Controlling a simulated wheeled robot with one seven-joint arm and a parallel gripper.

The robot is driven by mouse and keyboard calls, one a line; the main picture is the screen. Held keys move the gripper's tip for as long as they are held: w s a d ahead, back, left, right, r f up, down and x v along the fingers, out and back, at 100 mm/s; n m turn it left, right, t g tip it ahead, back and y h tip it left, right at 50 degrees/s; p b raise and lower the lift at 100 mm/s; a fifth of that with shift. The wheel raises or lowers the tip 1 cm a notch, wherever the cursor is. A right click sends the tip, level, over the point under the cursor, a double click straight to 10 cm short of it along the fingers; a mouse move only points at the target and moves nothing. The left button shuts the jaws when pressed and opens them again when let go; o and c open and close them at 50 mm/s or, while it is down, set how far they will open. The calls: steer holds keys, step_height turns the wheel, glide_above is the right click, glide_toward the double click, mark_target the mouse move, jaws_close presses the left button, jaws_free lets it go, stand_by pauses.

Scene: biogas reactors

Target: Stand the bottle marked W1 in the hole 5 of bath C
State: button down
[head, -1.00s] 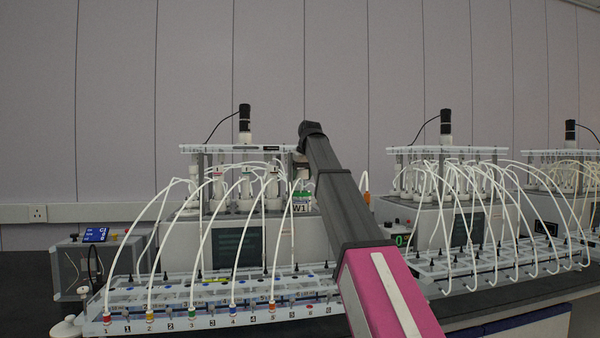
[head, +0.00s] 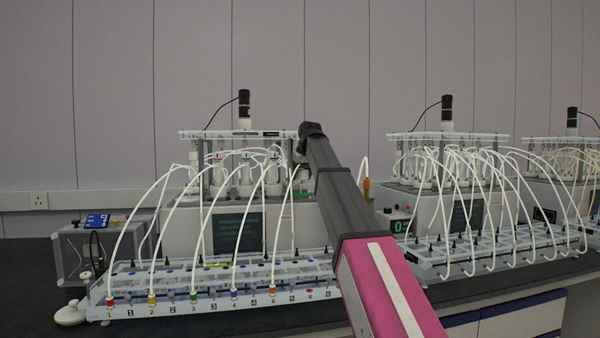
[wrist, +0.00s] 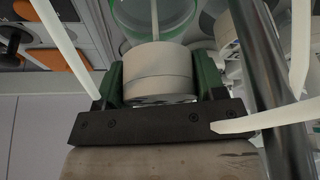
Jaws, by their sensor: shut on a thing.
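In the wrist view, my gripper (wrist: 160,82) is shut on the white cap of a bottle (wrist: 155,62), with a green finger on each side. Clear glass with a green rim shows beyond the cap. No W1 mark can be read on it now. In the head view, my arm hides most of the gripper and the held bottle, at the right end of the left bath (head: 178,232). Several capped bottles (head: 245,182) stand in that bath. I cannot read a bath letter or see hole 5.
A clear top plate with a black stirrer motor (head: 244,105) stands over the left bath. White tubes (head: 133,222) arch from it to a numbered front rack (head: 215,305). Another bath (head: 425,212) with tubes stands to the right. A tube and metal rod pass close beside the gripper.

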mark_target(300, 187)
steer(key=shift+f, duration=2.35)
steer(key=shift+c, duration=0.7)
jaws_free()
steer(key=shift+f, duration=0.1)
steer(key=v, duration=1)
steer(key=shift+s+d+r, duration=0.1)
steer(key=shift+s+r, duration=0.1)
steer(key=shift+r, duration=0.25)
